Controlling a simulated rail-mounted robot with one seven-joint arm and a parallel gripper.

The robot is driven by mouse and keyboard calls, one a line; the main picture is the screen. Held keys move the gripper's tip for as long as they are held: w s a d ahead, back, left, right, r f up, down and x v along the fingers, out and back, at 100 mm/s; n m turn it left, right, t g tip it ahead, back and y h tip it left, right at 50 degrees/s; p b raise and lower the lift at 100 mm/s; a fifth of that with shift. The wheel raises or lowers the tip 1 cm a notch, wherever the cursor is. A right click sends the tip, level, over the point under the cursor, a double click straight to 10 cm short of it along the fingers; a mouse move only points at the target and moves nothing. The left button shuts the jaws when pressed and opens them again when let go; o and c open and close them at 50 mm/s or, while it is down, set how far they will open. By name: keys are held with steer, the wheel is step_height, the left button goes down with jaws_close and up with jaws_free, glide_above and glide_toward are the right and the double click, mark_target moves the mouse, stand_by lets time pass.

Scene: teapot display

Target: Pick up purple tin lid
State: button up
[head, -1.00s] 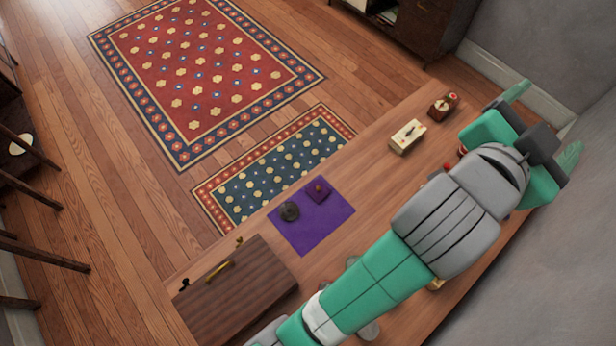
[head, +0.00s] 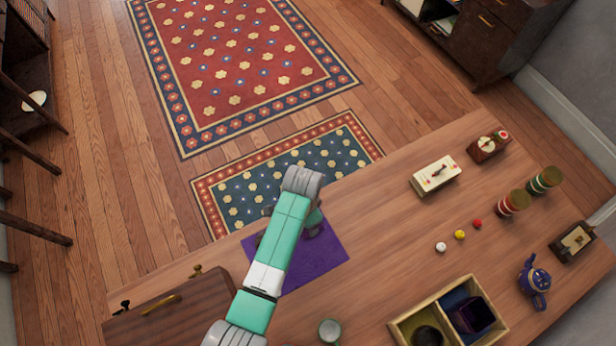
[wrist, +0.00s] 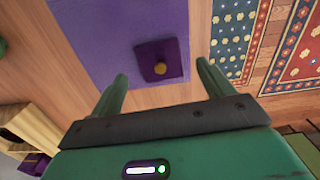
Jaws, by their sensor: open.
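The purple tin lid (wrist: 152,64) is a dark purple square with a gold knob. It lies on the purple mat (wrist: 100,35) in the wrist view. In the head view the mat also shows (head: 328,262), but my arm hides the lid. My gripper (wrist: 162,75) is open and empty, its two fingers apart with the lid seen between and beyond their tips. A dark purple open tin (head: 472,316) stands in the right compartment of the wooden tray (head: 398,328).
A brown wooden case (head: 165,318) is at the table's left. A cream box (head: 435,174), striped canisters (head: 514,203), small balls (head: 459,235) and a blue teapot (head: 535,280) stand at the right. The table between mat and tray is mostly clear.

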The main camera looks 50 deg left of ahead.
steer(key=f, duration=0.1)
steer(key=w+f+b, duration=0.1)
steer(key=f, duration=0.3)
steer(key=shift+w+d+f+b, duration=0.2)
steer(key=shift+d+f+b, duration=0.05)
steer(key=shift+b, duration=0.15)
steer(key=shift+s+f, duration=0.1)
steer(key=shift+f, duration=0.25)
steer(key=c, duration=0.8)
